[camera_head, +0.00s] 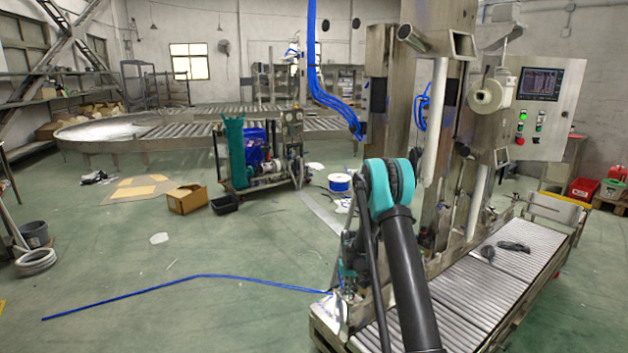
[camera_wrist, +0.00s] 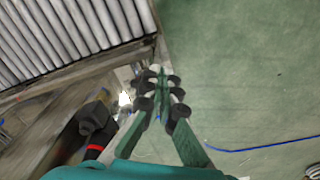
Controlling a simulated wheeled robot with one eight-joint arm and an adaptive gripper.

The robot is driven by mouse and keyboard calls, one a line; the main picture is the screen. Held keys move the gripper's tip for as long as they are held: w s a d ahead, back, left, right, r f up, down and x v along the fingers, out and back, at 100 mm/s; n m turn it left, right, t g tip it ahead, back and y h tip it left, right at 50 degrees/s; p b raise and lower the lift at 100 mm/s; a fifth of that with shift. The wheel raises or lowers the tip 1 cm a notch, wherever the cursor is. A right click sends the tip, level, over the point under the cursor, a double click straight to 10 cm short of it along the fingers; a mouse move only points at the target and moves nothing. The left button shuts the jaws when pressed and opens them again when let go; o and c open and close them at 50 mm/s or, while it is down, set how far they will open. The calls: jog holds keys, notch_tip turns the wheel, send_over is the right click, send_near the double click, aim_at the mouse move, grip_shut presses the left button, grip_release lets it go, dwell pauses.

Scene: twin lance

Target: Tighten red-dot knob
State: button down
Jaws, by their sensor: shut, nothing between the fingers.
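My gripper (camera_wrist: 158,78) is shut and empty in the wrist view, its green fingers and black pads together. It is above the edge of the roller conveyor, with green floor beyond. A black part with a red band (camera_wrist: 93,138) is at the lower left of the fingers, apart from them. I cannot tell whether it is the red-dot knob. No red dot shows clearly in either view. In the head view, my arm hides part of the machine's near side, and I cannot make out the gripper.
The roller conveyor (camera_head: 480,282) runs along the right, with a dark object (camera_head: 513,246) on it. A machine column (camera_head: 440,160) stands behind my arm. A control panel (camera_head: 541,100) is at the right. A blue hose (camera_head: 190,278) lies on the open floor at left.

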jog(key=shift+r, duration=1.85)
jog(key=shift+w+d+f, duration=0.1)
jog(key=shift+d+f, duration=0.35)
jog(key=shift+f, duration=0.55)
jog(key=shift+w+d+f, duration=0.1)
jog(key=shift+d+f, duration=0.35)
jog(key=shift+f, duration=0.6)
jog(key=shift+w+d+f, duration=0.1)
jog(key=shift+d+f, duration=0.35)
jog(key=shift+f, duration=0.55)
jog(key=shift+w+a, duration=0.1)
jog(key=shift+w, duration=0.05)
jog(key=shift+a, duration=0.95)
